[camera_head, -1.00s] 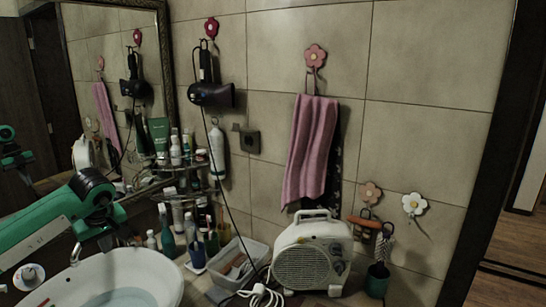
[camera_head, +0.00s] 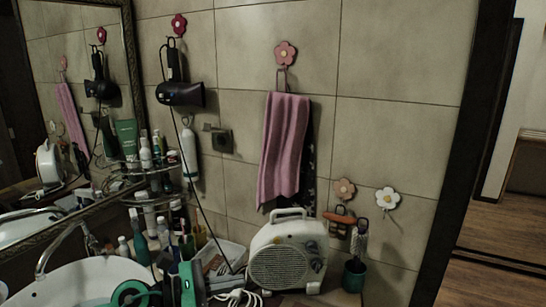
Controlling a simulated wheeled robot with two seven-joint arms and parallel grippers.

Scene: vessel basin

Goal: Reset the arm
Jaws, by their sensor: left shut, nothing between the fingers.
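My left arm, green and dark, comes in at the bottom edge, in front of the white basin (camera_head: 70,279). My left gripper (camera_head: 190,284) is low in the picture, close to the basin's right edge and in front of the plastic box. It looks shut and empty, though its fingertips are hard to make out. My right gripper is out of view.
A white fan heater (camera_head: 287,258) stands right of my left gripper, with a white cable (camera_head: 236,296) beside it. Bottles crowd the shelf (camera_head: 148,196). A clear box (camera_head: 225,257), a green cup (camera_head: 354,275), a hanging pink towel (camera_head: 284,150) and hairdryer (camera_head: 182,94) are nearby.

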